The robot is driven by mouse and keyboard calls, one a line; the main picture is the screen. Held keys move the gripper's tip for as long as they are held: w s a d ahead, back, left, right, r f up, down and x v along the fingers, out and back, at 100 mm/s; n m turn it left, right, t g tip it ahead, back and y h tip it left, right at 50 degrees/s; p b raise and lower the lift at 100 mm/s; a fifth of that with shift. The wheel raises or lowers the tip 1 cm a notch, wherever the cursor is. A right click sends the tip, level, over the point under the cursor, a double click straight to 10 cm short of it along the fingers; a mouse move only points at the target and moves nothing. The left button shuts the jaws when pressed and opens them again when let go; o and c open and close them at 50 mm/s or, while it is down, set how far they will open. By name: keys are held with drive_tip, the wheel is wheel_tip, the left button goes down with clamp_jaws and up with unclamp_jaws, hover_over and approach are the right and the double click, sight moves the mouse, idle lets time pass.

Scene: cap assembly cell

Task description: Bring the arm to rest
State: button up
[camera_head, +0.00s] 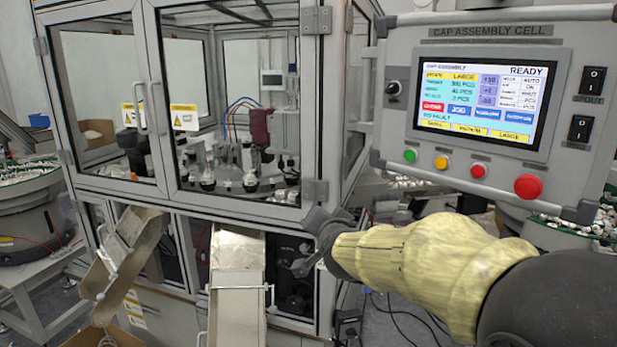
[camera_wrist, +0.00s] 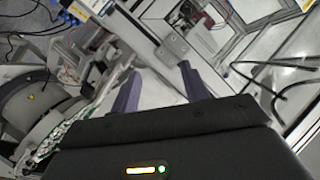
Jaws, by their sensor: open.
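My arm, in a yellowish sleeve, reaches in from the lower right of the head view. My gripper (camera_head: 318,243) is in front of the cabinet's lower right corner post, below the control panel. In the wrist view my gripper (camera_wrist: 157,86) shows two dark fingers standing apart with nothing between them. It is open and empty. The control panel (camera_head: 490,100) reads "CAP ASSEMBLY CELL", and its screen (camera_head: 484,93) shows READY.
A glazed machine cabinet (camera_head: 315,105) with closed doors fills the middle. Two metal chutes (camera_head: 237,285) (camera_head: 128,250) slope out below it. A bowl feeder (camera_head: 30,205) stands at the left. White parts (camera_head: 600,220) lie at the right, behind the panel. Cables lie on the floor.

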drive_tip(key=s+d+f+n+g+h, duration=0.1)
drive_tip(key=s+d+f+n+g, duration=0.2)
drive_tip(key=s+d+f+g, duration=0.3)
drive_tip(key=s+d+f+n+g+p, duration=0.1)
drive_tip(key=s+d+f+n+g, duration=0.2)
drive_tip(key=s+f, duration=1.4)
drive_tip(key=s+d+g, duration=0.2)
drive_tip(key=g, duration=0.1)
drive_tip(key=shift+d+f+h, duration=0.25)
drive_tip(key=shift+d+h, duration=0.1)
drive_tip(key=shift+h, duration=0.05)
drive_tip(key=shift+s, duration=0.15)
